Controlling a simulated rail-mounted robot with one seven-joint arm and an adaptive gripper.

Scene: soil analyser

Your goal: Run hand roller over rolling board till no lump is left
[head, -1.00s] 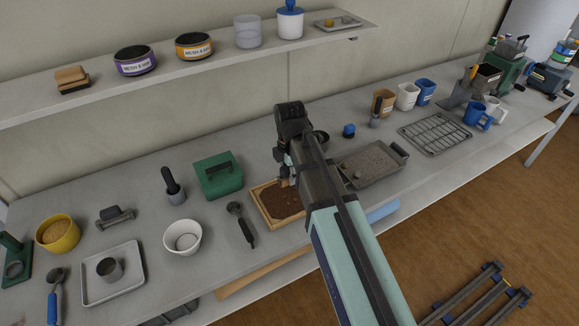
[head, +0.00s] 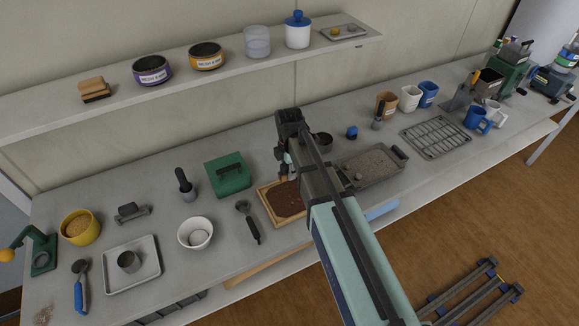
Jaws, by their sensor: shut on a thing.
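The rolling board (head: 265,207) is a shallow wooden tray with a pale rim, on the bench at the middle. Brown soil (head: 287,201) covers its floor and looks fairly even, with no clear lump in the part I see. My gripper (head: 284,175) is over the board's far side, pointing down. It is shut on what seems to be the hand roller, of which only a small tan part shows under the fingers. My arm hides the roller's rest and the board's right side, so I cannot tell whether the roller touches the soil.
A scoop (head: 248,222) lies close left of the board, and a green box (head: 227,174) stands behind it. A grey tray (head: 378,172) with small lumps is to the right. A white bowl (head: 195,233) stands at left. A shelf (head: 225,72) runs above the bench.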

